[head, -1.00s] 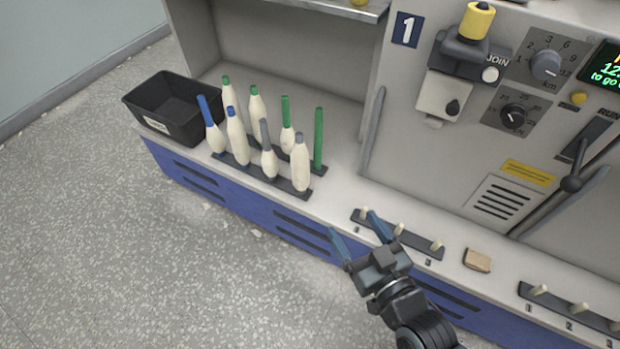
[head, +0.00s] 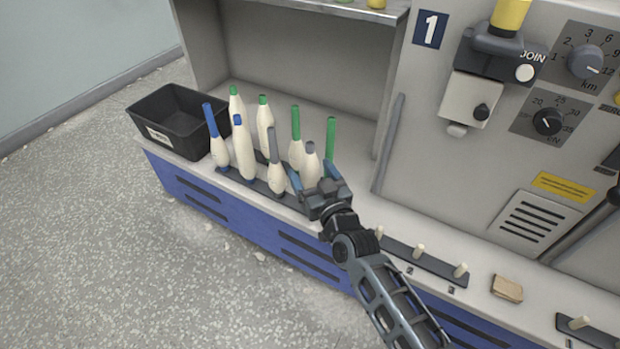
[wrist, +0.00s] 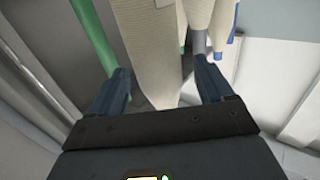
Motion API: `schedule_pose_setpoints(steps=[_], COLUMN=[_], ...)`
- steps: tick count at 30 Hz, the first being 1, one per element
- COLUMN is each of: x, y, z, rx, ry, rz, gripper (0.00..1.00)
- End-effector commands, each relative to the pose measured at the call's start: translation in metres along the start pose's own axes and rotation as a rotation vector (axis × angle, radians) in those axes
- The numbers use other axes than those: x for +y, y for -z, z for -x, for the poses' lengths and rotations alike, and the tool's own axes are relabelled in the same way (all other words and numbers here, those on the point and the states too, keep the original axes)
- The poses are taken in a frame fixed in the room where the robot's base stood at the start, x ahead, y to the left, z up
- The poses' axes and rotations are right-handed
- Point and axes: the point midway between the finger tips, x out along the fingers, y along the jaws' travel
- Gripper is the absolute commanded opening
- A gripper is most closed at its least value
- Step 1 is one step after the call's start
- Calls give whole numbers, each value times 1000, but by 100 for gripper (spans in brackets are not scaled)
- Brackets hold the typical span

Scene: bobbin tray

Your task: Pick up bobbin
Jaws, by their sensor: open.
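A cream bobbin with a grey tip (head: 311,160) stands upright at the front right end of the bobbin tray (head: 262,187). My gripper (head: 309,177) is open, with its fingers low on either side of this bobbin. In the wrist view the cream bobbin (wrist: 150,45) fills the space between the open fingers (wrist: 160,82); I cannot tell whether they touch it. Next to it stand a half-wound grey bobbin (head: 275,165) and a bare green tube (head: 330,138). Further left are a blue-tipped cream bobbin (head: 243,152), a part-wound blue one (head: 215,135) and several green-topped ones (head: 265,122).
A black bin (head: 176,125) stands at the left end of the shelf. A grey machine panel (head: 420,130) rises at the right. A peg strip (head: 430,262) and a tan block (head: 507,288) lie on the ledge to the right.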

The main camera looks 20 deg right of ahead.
Motion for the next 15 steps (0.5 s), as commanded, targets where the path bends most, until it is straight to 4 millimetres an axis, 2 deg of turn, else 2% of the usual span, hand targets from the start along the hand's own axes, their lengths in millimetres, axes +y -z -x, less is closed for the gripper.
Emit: schedule_pose_setpoints(steps=[1, 6, 15], x=[0, 0, 0], y=[4, 2, 3], z=[-9, -29, -34], rx=[3, 0, 0], ry=[0, 1, 1], rz=[0, 1, 0], gripper=[80, 80, 80])
